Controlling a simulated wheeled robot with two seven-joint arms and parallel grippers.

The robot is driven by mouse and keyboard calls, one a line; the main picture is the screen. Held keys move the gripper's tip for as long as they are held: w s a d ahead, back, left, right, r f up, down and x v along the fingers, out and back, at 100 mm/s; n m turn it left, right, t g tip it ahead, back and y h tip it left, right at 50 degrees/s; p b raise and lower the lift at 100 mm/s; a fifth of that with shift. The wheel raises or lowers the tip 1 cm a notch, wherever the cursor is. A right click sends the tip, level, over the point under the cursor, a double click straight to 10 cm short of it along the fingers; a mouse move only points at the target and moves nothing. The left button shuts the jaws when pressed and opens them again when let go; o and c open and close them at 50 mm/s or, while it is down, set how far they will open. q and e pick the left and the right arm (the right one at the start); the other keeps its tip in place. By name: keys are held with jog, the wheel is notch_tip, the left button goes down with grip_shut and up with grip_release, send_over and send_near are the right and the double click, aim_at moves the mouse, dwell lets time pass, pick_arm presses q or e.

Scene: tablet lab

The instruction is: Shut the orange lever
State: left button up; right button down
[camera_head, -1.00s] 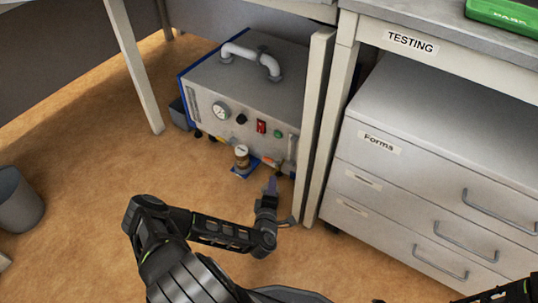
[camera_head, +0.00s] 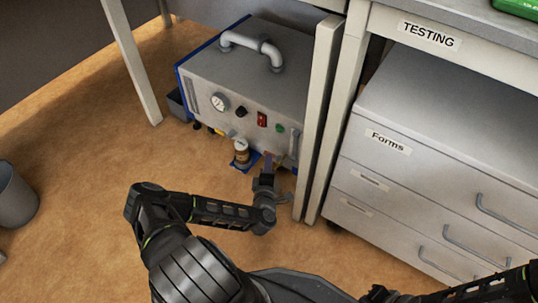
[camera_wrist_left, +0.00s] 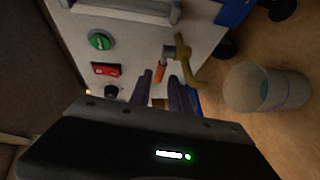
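The orange lever (camera_wrist_left: 160,72) shows in the left wrist view on a brass valve (camera_wrist_left: 181,50) at the front of the grey machine (camera_head: 245,85). It sticks out from the valve toward my left gripper (camera_wrist_left: 162,84). The two dark fingers are apart, with a gap between them, and their tips are close to the lever's end. I cannot tell whether they touch it. In the head view my left gripper (camera_head: 267,162) is low in front of the machine and mostly hides the lever and valve. My right gripper is out of view; only part of that arm shows at lower right.
A table leg (camera_head: 316,125) and a drawer cabinet (camera_head: 400,185) bound the right side. A grey bin (camera_head: 14,198) stands at far left. The floor between is clear.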

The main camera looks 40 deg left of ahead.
pick_arm(q)
jog(key=b+x, duration=0.1)
jog(key=x, duration=0.4)
jog(key=shift+w+a+f+b, duration=0.1)
jog(key=shift+w+f+b, duration=0.1)
jog(key=shift+b, duration=0.2)
jog(key=shift+r, duration=0.1)
grip_shut()
